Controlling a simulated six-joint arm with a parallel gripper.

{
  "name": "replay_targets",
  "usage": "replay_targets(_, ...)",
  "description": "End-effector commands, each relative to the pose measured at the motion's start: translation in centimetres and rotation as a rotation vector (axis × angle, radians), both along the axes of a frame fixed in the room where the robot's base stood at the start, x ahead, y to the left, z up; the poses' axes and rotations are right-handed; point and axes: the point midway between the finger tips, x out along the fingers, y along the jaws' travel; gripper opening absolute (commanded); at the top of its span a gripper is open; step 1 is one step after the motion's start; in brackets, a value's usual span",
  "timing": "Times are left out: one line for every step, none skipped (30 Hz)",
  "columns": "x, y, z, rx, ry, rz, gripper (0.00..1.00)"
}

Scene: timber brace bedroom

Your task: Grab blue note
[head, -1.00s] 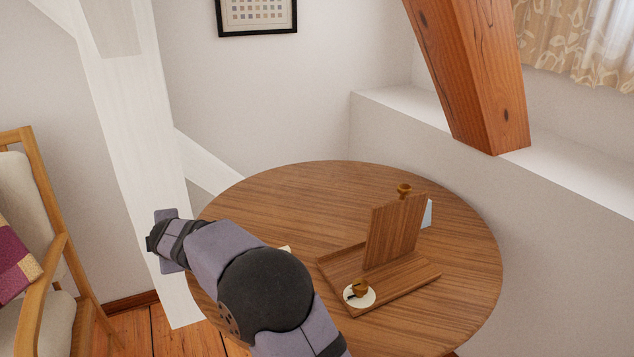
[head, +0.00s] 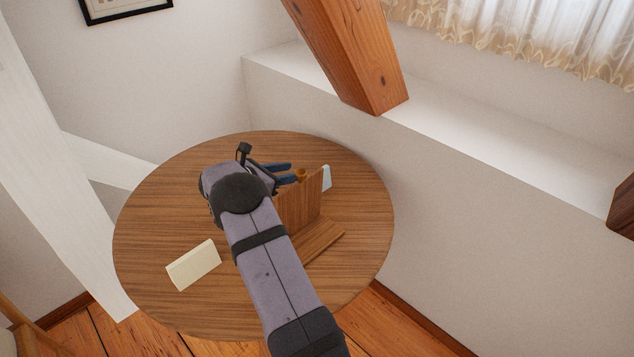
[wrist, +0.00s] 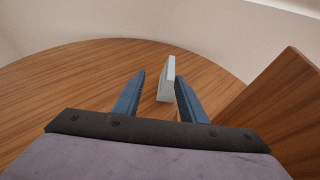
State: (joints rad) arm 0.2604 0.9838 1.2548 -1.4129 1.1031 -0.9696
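The blue note (head: 327,178) is a small pale blue upright piece, seen behind the wooden panel. It also shows in the wrist view (wrist: 167,82), standing on the table ahead, between the lines of the two fingers and nearer the right one. My gripper (head: 291,173) is open and empty, its dark blue fingers pointing right toward the note. In the wrist view my gripper (wrist: 160,76) shows a clear gap between the fingers. In the head view the note stands beyond the fingertips, and its lower part is partly hidden by the panel.
A wooden stand with an upright panel (head: 305,207) is close right of the fingers; it also fills the wrist view's right side (wrist: 275,110). A cream block (head: 194,265) stands on the round table (head: 160,220), whose left side is clear.

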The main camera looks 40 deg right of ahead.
Motion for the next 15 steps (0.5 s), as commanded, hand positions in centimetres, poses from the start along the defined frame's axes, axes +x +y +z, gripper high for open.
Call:
replay_targets(-1.0,-0.6,-0.3,-0.005,0.015,-0.025,0.38)
replay_targets(-1.4,-0.8,-0.4,-0.005,0.020,-0.035,0.38)
replay_targets(-1.8,-1.0,-0.5,-0.007,0.026,-0.044,0.38)
replay_targets(-2.0,-1.1,-0.5,-0.008,0.029,-0.050,0.38)
replay_targets(-2.1,-1.2,-0.5,-0.009,0.031,-0.052,0.38)
replay_targets(-2.2,-1.2,-0.5,-0.009,0.032,-0.054,0.38)
replay_targets(-2.2,-1.3,-0.5,-0.009,0.032,-0.054,0.38)
replay_targets(-2.1,-1.4,-0.5,-0.009,0.031,-0.054,0.38)
replay_targets(-2.1,-1.6,-0.6,-0.008,0.031,-0.053,0.38)
replay_targets(-2.1,-1.7,-0.7,-0.008,0.031,-0.053,0.38)
replay_targets(-2.1,-2.0,-0.8,-0.008,0.031,-0.053,0.38)
replay_targets(-2.1,-2.3,-0.9,-0.008,0.032,-0.053,0.38)
replay_targets(-2.1,-2.5,-1.0,-0.007,0.032,-0.053,0.38)
replay_targets(-2.1,-2.7,-1.1,-0.008,0.031,-0.053,0.38)
replay_targets(-2.1,-2.9,-1.2,-0.008,0.031,-0.052,0.38)
